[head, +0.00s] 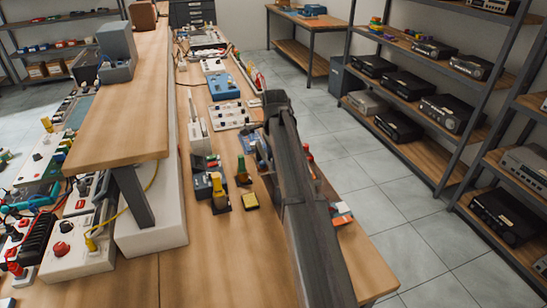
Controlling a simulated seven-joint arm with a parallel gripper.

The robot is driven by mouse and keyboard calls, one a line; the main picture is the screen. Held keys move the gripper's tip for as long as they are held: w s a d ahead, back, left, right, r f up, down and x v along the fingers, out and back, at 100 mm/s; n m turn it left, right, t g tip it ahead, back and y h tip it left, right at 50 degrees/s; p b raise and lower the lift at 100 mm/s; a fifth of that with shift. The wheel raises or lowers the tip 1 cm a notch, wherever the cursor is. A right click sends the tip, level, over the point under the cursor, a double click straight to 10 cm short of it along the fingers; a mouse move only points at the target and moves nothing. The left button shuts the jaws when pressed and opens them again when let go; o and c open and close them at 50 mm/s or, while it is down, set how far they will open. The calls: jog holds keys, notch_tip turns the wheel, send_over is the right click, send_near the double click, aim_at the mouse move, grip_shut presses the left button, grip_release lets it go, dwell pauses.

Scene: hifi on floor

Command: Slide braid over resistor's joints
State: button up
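My dark arm (305,205) reaches from the bottom edge up along the right side of the wooden workbench (215,265). Its far end is near the middle of the bench, and I cannot make out the gripper's fingers there. Neither a braid nor a resistor can be told apart at this size. My arm hides part of the bench.
A blue box (223,87) and a white panel with knobs (229,114) stand farther back. A raised wooden shelf (125,110) with a grey device (117,50) runs along the left. Metal racks with electronics (440,112) stand at right across the tiled floor. The front bench surface is clear.

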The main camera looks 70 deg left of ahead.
jog(key=o, duration=0.5)
notch_tip(320, 180, up, 14)
jog(key=shift+f, duration=0.1)
dwell(0.5)
dwell(0.5)
